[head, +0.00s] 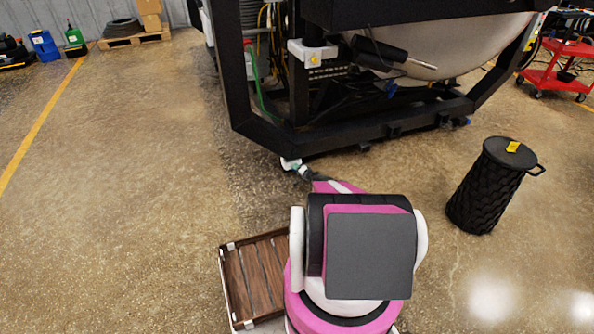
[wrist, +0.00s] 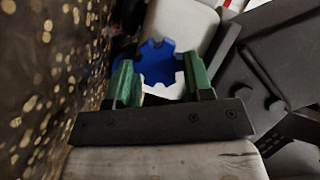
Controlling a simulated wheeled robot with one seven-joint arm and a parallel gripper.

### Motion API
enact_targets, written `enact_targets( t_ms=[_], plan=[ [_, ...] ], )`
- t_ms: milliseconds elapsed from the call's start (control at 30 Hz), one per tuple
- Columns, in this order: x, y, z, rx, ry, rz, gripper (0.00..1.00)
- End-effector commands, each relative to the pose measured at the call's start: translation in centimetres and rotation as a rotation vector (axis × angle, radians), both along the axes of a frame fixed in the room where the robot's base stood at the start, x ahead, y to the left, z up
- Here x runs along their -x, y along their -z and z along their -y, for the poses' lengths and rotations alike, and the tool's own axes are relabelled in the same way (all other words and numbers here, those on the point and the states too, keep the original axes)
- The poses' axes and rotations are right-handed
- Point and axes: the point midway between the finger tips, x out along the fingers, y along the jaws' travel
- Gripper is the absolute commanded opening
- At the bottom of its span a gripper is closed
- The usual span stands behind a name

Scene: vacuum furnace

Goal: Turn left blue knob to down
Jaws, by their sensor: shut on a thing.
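The blue knob (wrist: 158,64) shows in the wrist view as a notched blue disc in front of a pale body. My gripper (wrist: 158,78) has green fingers on either side of the knob and is shut on it. In the head view my gripper (head: 301,170) is low, at the near lower corner of the black furnace frame, beside a small white part (head: 290,163). The knob cannot be made out there, and its angle is hard to tell.
The black furnace frame (head: 310,140) stands just beyond my gripper. A black bin (head: 490,195) stands to the right, and a wooden-slatted tray (head: 255,280) is at the lower left. A red cart (head: 560,70) is far right.

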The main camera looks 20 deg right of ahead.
Motion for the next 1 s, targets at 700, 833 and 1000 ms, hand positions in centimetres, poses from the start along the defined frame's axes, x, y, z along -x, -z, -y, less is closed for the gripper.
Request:
enact_targets(
  t_ms=[700, 833, 1000],
  plan=[
    [-0.02, 0.67, 0.26, -0.510, 0.003, -0.018, 0.24],
    [-0.02, 0.68, 0.25, -0.544, 0.003, -0.019, 0.24],
    [-0.01, 0.68, 0.27, -0.564, 0.004, -0.020, 0.24]
  ],
)
